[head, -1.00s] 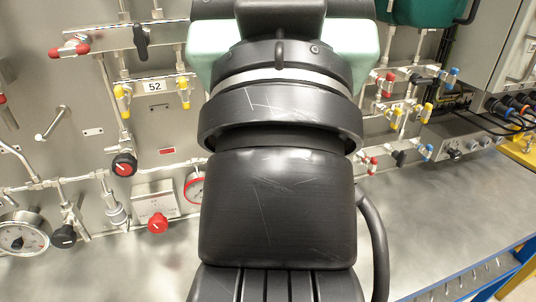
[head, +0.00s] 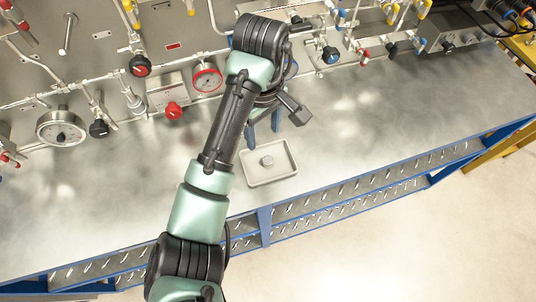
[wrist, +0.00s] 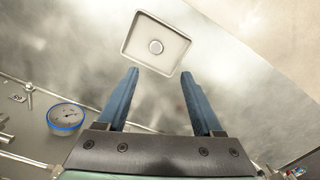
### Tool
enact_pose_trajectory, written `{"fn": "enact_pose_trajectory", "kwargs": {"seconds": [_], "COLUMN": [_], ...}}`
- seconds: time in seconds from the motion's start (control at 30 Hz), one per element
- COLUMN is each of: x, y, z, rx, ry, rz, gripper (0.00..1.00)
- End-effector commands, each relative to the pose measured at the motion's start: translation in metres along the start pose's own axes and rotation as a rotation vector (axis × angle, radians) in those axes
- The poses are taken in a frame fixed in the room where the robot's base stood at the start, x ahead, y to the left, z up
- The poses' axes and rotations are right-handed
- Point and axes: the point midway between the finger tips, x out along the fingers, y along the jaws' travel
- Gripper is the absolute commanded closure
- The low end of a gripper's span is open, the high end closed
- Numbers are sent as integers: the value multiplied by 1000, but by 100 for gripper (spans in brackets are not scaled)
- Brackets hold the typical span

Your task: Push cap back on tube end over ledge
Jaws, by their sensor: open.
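A small grey cap-like piece (head: 266,160) lies in a shallow pale tray (head: 284,163) on the metal bench. In the wrist view the piece (wrist: 155,47) shows round, near the middle of the tray (wrist: 129,32). My gripper (head: 264,130) is above the bench, just on the panel side of the tray, with its blue fingers pointing down. In the wrist view my gripper (wrist: 160,76) is open, with nothing between the fingers, and the tray shows beyond the fingertips. Which of the panel's tubes is the tube end, I cannot tell.
The panel behind the bench carries pipes, a red-rimmed gauge (head: 207,78), a white-faced gauge (head: 62,127) and a red knob (head: 173,111). A blue-framed ledge (head: 375,178) runs along the bench front. The bench right of the tray is clear.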

Motion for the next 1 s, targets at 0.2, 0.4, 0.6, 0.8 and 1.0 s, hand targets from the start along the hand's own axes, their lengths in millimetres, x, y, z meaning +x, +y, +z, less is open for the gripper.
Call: {"fn": "enact_pose_trajectory", "kwargs": {"seconds": [0.2,0.4,0.6,0.8,1.0], "x": [6,40,68,78,77], "y": [1,2,3,3,3], "z": [0,1,0,0,0], "rx": [3,4,4,3,4], "ry": [1,1,2,4,4], "rz": [4,5,6,6,6], "gripper": [32,32,32,32,32]}}
